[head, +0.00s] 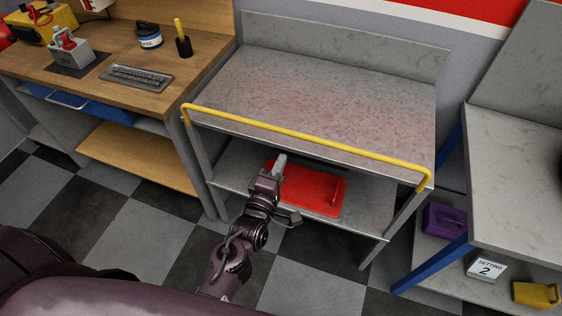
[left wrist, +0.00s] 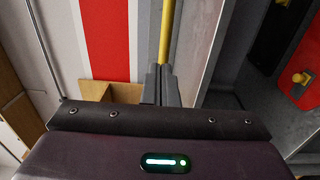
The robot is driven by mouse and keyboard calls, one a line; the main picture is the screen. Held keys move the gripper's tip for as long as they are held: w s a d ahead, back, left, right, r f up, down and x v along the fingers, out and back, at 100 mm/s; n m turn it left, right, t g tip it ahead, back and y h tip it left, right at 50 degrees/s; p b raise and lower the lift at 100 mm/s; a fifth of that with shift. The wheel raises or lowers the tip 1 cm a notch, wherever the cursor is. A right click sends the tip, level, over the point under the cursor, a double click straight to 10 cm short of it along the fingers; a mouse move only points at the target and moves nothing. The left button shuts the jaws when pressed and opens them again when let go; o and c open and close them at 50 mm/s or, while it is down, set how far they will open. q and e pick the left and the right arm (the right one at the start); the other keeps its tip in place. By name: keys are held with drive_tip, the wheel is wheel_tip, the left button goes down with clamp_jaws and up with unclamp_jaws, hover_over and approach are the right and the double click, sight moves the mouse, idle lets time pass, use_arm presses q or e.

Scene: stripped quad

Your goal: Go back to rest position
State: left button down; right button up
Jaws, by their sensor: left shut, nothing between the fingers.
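My left gripper (head: 279,163) is in front of the grey metal cart (head: 300,88), below its yellow rail (head: 310,143). It is shut and holds nothing. In the left wrist view its closed fingers (left wrist: 160,72) point toward the yellow rail (left wrist: 168,30), which shows beyond the tips. A red case or tray (head: 318,190) lies on the cart's lower shelf, just right of and behind the gripper; part of it is hidden. I cannot tell whether the gripper touches it. My right gripper is in neither view.
A wooden bench (head: 110,85) with a keyboard (head: 137,78) stands at the left. A grey table (head: 520,160) with blue legs stands at the right, with a purple box (head: 444,220) and a yellow box (head: 537,294) below. The checkered floor (head: 140,238) is open at left.

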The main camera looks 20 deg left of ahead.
use_arm(q)
drive_tip(key=s+d+f+m+g+h, duration=0.1)
drive_tip(key=s+f+m+g, duration=0.4)
drive_tip(key=f, duration=1)
drive_tip(key=s+d+f+m+g+h, duration=0.1)
drive_tip(key=s+d+f+m+g, duration=0.35)
drive_tip(key=f, duration=1.05)
drive_tip(key=s+a+f+m+g+y, duration=0.1)
drive_tip(key=s+a+f+m+g, duration=0.1)
drive_tip(key=s, duration=0.8)
drive_tip(key=s+a+f+m+g, duration=0.3)
drive_tip(key=s+a+f+m, duration=0.2)
drive_tip(key=s+f, duration=0.4)
drive_tip(key=s+a+f+m+g+y, duration=0.1)
drive_tip(key=s+a+f+m+g, duration=0.2)
drive_tip(key=s+a+f, duration=0.3)
drive_tip(key=s, duration=0.5)
drive_tip(key=shift+s+f+y, duration=0.15)
drive_tip(key=shift+s+y, duration=0.05)
drive_tip(key=shift+y, duration=0.1)
drive_tip(key=shift+m, duration=0.25)
